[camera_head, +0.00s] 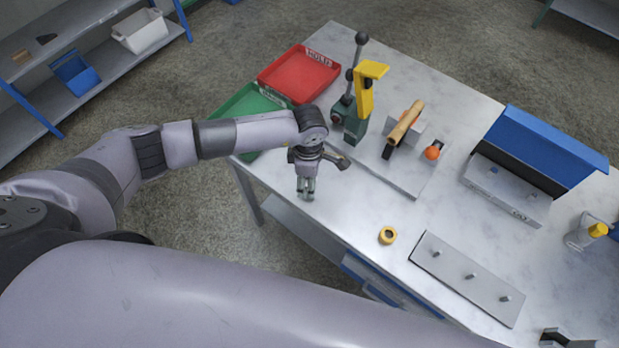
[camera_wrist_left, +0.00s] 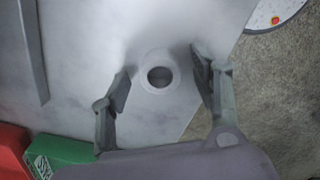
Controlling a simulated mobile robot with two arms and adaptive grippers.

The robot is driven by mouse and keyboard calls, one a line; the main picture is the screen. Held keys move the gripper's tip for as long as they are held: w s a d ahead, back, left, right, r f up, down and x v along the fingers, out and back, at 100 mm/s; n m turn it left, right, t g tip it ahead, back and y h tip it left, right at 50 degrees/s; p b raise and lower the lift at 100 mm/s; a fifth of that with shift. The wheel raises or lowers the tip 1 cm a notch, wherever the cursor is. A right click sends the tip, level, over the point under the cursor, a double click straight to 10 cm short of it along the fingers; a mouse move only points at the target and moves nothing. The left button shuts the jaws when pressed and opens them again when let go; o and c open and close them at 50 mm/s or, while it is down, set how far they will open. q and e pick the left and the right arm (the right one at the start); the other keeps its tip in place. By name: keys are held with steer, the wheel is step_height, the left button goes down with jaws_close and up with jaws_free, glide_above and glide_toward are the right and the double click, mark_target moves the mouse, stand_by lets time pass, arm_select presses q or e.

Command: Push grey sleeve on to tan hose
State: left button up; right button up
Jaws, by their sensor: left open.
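The tan hose (camera_head: 405,124) lies tilted in a holder on the grey plate, with a dark lower end. My left gripper (camera_head: 306,194) points down over the near left table edge, left of the hose and apart from it. In the left wrist view a pale grey ring (camera_wrist_left: 160,75), which looks like the grey sleeve seen end-on, stands on the table between the open fingers (camera_wrist_left: 162,88). The fingers show gaps on both sides of it. The gripper hides it in the head view. A dark part at the bottom right corner looks like my right gripper (camera_head: 566,339), mostly cut off.
Red (camera_head: 298,75) and green trays are behind.

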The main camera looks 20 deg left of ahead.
arm_select(q)
steer(key=c, duration=0.9)
